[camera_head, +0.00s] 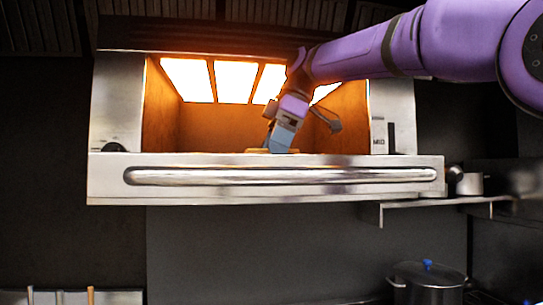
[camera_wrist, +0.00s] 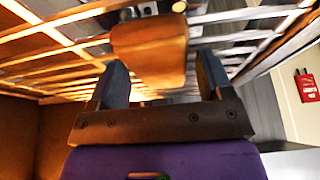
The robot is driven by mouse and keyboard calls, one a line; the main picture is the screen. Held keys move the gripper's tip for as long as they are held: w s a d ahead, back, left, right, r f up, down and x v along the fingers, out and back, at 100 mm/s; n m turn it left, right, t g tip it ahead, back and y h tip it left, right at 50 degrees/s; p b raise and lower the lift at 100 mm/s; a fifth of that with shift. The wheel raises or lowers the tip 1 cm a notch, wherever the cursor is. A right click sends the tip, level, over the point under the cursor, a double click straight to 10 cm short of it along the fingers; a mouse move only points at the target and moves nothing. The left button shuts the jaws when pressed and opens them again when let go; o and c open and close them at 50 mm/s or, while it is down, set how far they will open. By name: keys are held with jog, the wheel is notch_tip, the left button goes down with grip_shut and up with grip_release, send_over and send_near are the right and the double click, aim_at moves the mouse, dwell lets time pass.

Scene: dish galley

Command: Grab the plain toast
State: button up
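A browned slice of toast (camera_wrist: 150,48) lies on the wire rack (camera_wrist: 62,48) in the wrist view, just ahead of and partly between my fingers. My gripper (camera_wrist: 162,66) has its two fingers apart. The left finger is close to the toast's edge, and a small gap shows at the right finger. In the head view my gripper (camera_head: 280,148) reaches down inside the glowing broiler (camera_head: 265,176). A thin strip of toast (camera_head: 257,151) shows beside it above the front edge. The rest of the toast is hidden there by the broiler's front and my gripper.
The broiler's side walls and bright heating panels (camera_head: 234,82) enclose the gripper, with a long front handle (camera_head: 280,176) below. A shelf (camera_head: 430,202) with a small metal pot (camera_head: 469,184) is at the right. A lidded pot (camera_head: 428,284) stands lower right.

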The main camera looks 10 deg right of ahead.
jog(key=c, duration=0.7)
jog(key=shift+r, duration=0.1)
jog(key=shift+c, duration=0.2)
